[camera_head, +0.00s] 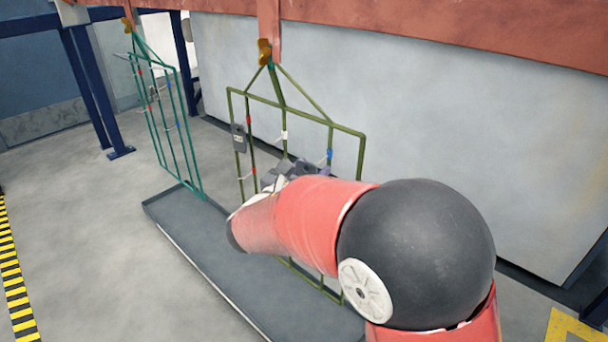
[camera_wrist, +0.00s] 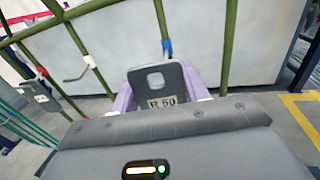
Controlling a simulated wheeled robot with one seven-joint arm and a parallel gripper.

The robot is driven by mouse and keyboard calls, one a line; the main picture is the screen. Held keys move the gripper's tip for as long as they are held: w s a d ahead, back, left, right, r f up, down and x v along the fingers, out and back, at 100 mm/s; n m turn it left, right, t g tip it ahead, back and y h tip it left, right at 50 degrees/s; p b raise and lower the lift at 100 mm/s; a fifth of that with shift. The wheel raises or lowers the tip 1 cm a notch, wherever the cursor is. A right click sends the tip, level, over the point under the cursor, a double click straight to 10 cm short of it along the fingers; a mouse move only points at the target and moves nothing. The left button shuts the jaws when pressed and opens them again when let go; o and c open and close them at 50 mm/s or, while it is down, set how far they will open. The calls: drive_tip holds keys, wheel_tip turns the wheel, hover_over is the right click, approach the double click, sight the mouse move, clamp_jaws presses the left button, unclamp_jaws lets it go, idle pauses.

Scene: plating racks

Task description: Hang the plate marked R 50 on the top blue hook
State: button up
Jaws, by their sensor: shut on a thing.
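The plate marked R 50 (camera_wrist: 172,75) is a grey tag with a rounded hole near its top and a white label. My gripper (camera_wrist: 160,90) is shut on it, with pale purple fingers on either side. The plate is upright, in front of the olive rack (camera_head: 347,131). A blue-marked hook (camera_wrist: 167,46) is on the rack bar just above and behind the plate; the blue mark also shows in the head view (camera_head: 330,154). The plate appears apart from the hook, though its tip is hard to make out. In the head view my arm hides most of the gripper.
Red (camera_head: 248,119) and white (camera_head: 284,135) marked hooks are on the same rack. Another grey plate (camera_head: 238,138) hangs at its left. A teal rack (camera_head: 168,125) hangs further left. A grey tray (camera_head: 190,238) lies below. A pale wall (camera_head: 440,130) stands behind.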

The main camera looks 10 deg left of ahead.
drive_tip(key=shift+w+d, duration=0.3)
drive_tip(key=shift+w, duration=0.2)
idle(0.7)
drive_tip(key=shift+w+d, duration=0.25)
drive_tip(key=shift+w, duration=0.25)
drive_tip(key=shift+w+d+f+b, duration=0.15)
drive_tip(key=shift+w+f+b, duration=0.05)
drive_tip(key=shift+b, duration=0.1)
drive_tip(key=shift+w+d+f, duration=0.15)
drive_tip(key=shift+w, duration=0.1)
idle(0.3)
drive_tip(key=shift+w+d+f+b, duration=0.1)
drive_tip(key=shift+w+f+b, duration=0.15)
drive_tip(key=shift+b, duration=0.2)
idle(0.5)
drive_tip(key=o, duration=1.2)
drive_tip(key=shift+c, duration=0.2)
